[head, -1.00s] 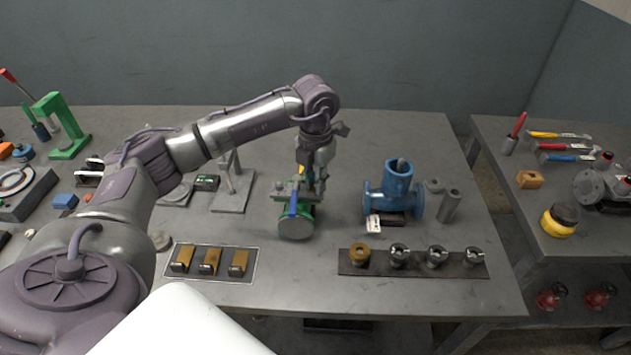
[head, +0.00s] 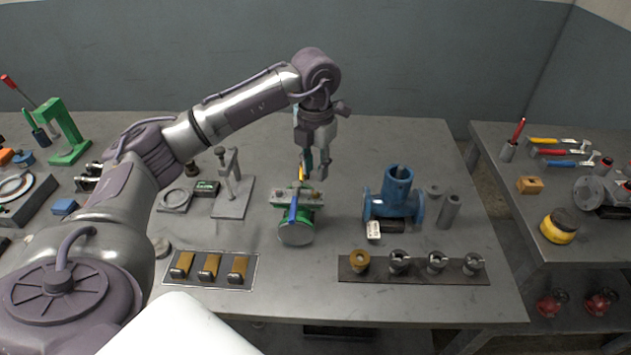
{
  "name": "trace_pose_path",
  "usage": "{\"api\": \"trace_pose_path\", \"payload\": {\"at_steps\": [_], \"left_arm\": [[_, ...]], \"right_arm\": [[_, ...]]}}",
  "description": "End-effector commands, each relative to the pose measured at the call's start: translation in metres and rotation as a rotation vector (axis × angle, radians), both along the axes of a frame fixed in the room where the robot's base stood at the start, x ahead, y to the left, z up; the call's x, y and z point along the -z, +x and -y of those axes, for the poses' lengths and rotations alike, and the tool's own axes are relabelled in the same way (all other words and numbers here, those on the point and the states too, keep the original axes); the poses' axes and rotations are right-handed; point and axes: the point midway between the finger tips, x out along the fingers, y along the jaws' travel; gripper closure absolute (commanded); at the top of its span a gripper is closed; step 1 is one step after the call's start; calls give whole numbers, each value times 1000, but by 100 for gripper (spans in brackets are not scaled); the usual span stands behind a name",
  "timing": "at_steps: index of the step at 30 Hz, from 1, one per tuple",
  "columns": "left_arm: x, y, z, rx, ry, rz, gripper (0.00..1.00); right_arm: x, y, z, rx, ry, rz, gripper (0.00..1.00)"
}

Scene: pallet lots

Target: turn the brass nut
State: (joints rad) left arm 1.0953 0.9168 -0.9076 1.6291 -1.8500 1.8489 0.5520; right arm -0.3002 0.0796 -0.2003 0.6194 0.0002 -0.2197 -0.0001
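A brass-coloured round piece with a hole (head: 359,260), which looks like the brass nut, sits at the left end of a dark strip near the table's front. A green valve body (head: 296,230) with a blue lever (head: 293,205) lies at the table's middle. My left gripper (head: 313,172) points down above and just behind the valve, its fingers apart and apparently empty. It is clear of the brass piece, which is nearer and to the right. A yellow bit shows by the fingertips; I cannot tell what it is. My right gripper is out of view.
The dark strip (head: 415,272) also holds three grey slotted pieces. A blue fitting (head: 396,195) stands behind it. A tray of brass blocks (head: 210,266) lies front left. A grey stand (head: 232,190) is left of the gripper. The back right of the table is clear.

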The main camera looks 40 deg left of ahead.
Motion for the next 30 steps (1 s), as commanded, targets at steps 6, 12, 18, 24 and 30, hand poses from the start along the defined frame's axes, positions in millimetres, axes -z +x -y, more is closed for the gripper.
{"api": "trace_pose_path", "payload": {"at_steps": [6, 12, 18, 24, 30], "left_arm": [[-42, 1, 0, 1, 0, 3, 72], [-58, 0, 0, 0, 0, 1, 72], [-59, 0, 0, 0, 0, 0, 72], [-59, 0, 0, 0, 0, 0, 72], [-59, 0, 0, 0, 0, 0, 72]], "right_arm": [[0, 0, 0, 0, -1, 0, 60], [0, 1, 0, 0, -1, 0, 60], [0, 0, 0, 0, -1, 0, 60], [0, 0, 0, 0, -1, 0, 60], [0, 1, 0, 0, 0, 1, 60]]}}
